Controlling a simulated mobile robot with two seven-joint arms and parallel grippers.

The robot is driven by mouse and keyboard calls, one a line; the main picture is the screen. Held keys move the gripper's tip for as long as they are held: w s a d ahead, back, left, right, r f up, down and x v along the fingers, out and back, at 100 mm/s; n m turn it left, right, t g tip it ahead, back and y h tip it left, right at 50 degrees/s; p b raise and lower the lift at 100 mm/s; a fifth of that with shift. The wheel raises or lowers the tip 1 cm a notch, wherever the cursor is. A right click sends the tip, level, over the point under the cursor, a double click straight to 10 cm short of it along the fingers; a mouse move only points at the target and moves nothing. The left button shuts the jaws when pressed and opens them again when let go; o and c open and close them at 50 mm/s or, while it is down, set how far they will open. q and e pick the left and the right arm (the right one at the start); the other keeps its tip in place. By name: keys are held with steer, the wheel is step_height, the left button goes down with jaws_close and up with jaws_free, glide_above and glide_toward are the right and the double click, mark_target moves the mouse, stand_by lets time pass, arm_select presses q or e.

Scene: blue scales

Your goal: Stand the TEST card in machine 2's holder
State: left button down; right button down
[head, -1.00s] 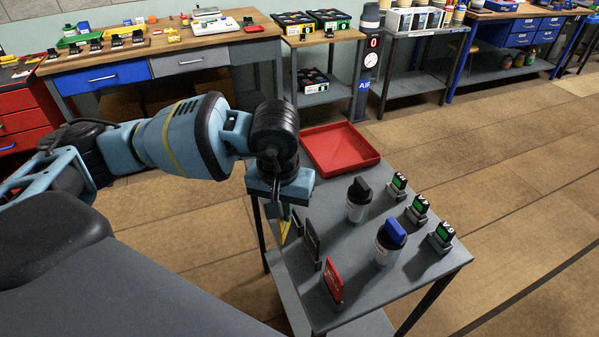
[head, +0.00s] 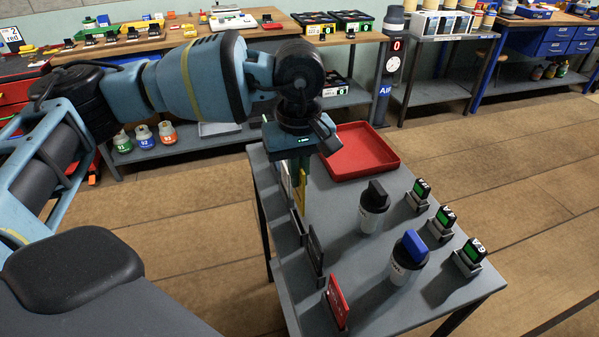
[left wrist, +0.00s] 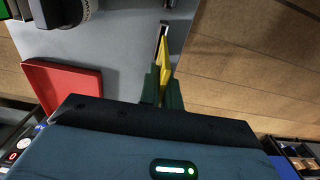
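My left gripper (head: 297,172) points down over the grey table's left edge, with its green fingers on either side of a yellow card (head: 302,192). The left wrist view shows the yellow card (left wrist: 165,68) between the fingertips, its far end at a dark slotted holder (left wrist: 161,38). I cannot tell whether it is seated there or just above. That dark holder (head: 297,228) is partly hidden in the head view. A black card (head: 315,252) and a red card (head: 338,300) stand in line nearer me. No lettering is readable on the yellow card. My right gripper is not in view.
The grey table (head: 362,255) also carries a red tray (head: 362,152), a black-lidded jar (head: 374,208), a blue-lidded jar (head: 407,257) and small units with green screens (head: 445,218) along the right. Workbenches stand behind, with open floor between.

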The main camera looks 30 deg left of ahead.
mark_target(299, 207)
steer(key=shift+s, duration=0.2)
